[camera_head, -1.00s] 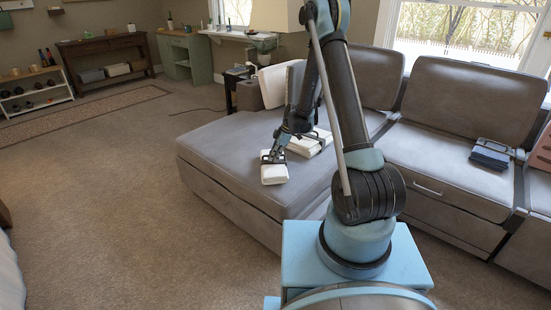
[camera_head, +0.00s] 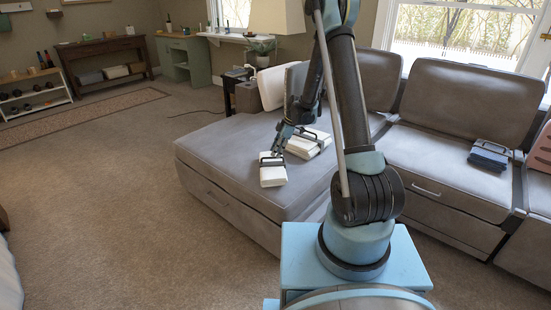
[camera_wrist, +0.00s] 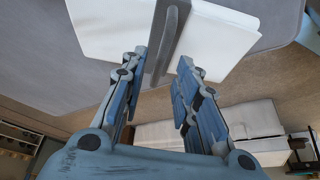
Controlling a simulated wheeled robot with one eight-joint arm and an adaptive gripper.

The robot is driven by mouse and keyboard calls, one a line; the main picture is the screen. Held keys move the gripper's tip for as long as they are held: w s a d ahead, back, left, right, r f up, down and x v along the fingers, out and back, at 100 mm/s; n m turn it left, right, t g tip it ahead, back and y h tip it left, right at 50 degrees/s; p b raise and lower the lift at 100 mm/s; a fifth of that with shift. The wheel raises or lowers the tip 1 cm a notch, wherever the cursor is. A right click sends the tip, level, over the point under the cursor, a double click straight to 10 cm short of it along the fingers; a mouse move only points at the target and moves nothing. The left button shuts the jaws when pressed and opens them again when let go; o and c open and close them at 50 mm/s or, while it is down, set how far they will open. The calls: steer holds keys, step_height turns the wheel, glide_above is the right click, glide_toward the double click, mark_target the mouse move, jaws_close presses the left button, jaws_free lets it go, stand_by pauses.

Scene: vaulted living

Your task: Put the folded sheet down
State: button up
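The white folded sheet (camera_head: 273,176) lies flat on the grey chaise end of the sofa, near its front corner. A dark band with a raised handle (camera_head: 271,160) runs across it. The sheet also fills the top of the wrist view (camera_wrist: 215,38), with the grey handle (camera_wrist: 168,40) standing up from it. My gripper (camera_head: 277,151) is just above the handle. In the wrist view its two fingers (camera_wrist: 162,62) are spread apart, one on each side of the handle's near end, with nothing clamped between them.
A second white bundle (camera_head: 306,147) with a dark handle lies behind the sheet on the sofa chaise (camera_head: 225,150), close to my arm. A blue folded bundle (camera_head: 488,157) lies on the right seat. Open carpet (camera_head: 110,190) is at the left.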

steer(key=s+d+r+m+h, duration=0.15)
steer(key=s+d+r, duration=0.25)
steer(key=r, duration=0.4)
steer(key=s+d+r+m+y, duration=0.1)
steer(key=s+d+r+m, duration=0.3)
steer(key=r, duration=0.5)
steer(key=s+d+r+m+t+h, duration=0.2)
steer(key=s+d+r+m, duration=0.3)
steer(key=s, duration=0.6)
steer(key=s+d+f+m+h, duration=0.1)
steer(key=s+d+m, duration=0.3)
steer(key=s, duration=0.7)
steer(key=s+d+f+m+h, duration=0.1)
steer(key=s+d+f+m, duration=0.2)
steer(key=s+d, duration=0.3)
steer(key=s+m, duration=0.1)
steer(key=s, duration=0.4)
steer(key=shift+d+m+t, duration=0.3)
steer(key=shift+m+t, duration=0.05)
steer(key=shift+t, duration=0.05)
